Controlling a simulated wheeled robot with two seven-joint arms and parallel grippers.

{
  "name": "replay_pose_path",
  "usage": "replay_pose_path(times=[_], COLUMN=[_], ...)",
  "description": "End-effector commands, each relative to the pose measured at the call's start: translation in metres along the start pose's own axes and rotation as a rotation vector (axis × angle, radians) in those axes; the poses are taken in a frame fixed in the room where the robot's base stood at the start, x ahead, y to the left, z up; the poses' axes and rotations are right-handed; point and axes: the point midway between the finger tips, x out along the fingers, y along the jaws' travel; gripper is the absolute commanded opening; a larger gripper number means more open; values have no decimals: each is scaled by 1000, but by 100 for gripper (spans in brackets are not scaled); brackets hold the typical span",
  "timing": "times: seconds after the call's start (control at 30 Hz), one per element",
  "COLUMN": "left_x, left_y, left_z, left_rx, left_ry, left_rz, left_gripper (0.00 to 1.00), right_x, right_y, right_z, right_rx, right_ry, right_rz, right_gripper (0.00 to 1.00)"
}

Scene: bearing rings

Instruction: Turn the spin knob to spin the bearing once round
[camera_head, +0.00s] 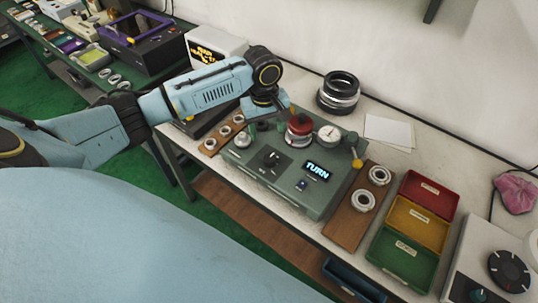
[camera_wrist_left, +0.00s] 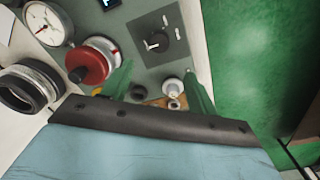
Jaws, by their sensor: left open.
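The grey-green test box (camera_head: 300,190) stands on the bench with a lit display reading TURN (camera_head: 317,171). A black pointer knob (camera_head: 271,158) sits on a dark plate, also in the left wrist view (camera_wrist_left: 156,42). I cannot tell which is the spin knob. My left gripper (camera_wrist_left: 158,68) is open, its green fingers apart and empty, with one finger close beside the red part. My right gripper is out of view.
A dial gauge (camera_head: 329,133) stands right beside the red part. Dark rings (camera_head: 338,92) are stacked behind the box. A wooden board (camera_head: 343,225) with silver rings and red, yellow and green bins (camera_head: 428,190) are at the right. White paper (camera_head: 388,131) lies behind.

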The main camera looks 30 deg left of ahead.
Motion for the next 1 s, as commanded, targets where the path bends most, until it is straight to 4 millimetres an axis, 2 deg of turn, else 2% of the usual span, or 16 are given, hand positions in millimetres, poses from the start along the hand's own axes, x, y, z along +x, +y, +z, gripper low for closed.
replay_pose_path(times=[0.3,0.5,0.7,1.0], left_x=[66,102,120,124], left_y=[-1,-1,0,0], left_z=[2,1,1,1], left_rx=[2,4,5,6], left_ry=[-2,1,1,1], left_rz=[-4,-3,-1,0], left_gripper=[59,59,59,59], right_x=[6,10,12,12], right_y=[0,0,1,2], right_z=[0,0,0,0], right_rx=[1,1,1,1], right_ry=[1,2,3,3], right_rz=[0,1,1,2], right_gripper=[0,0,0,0])
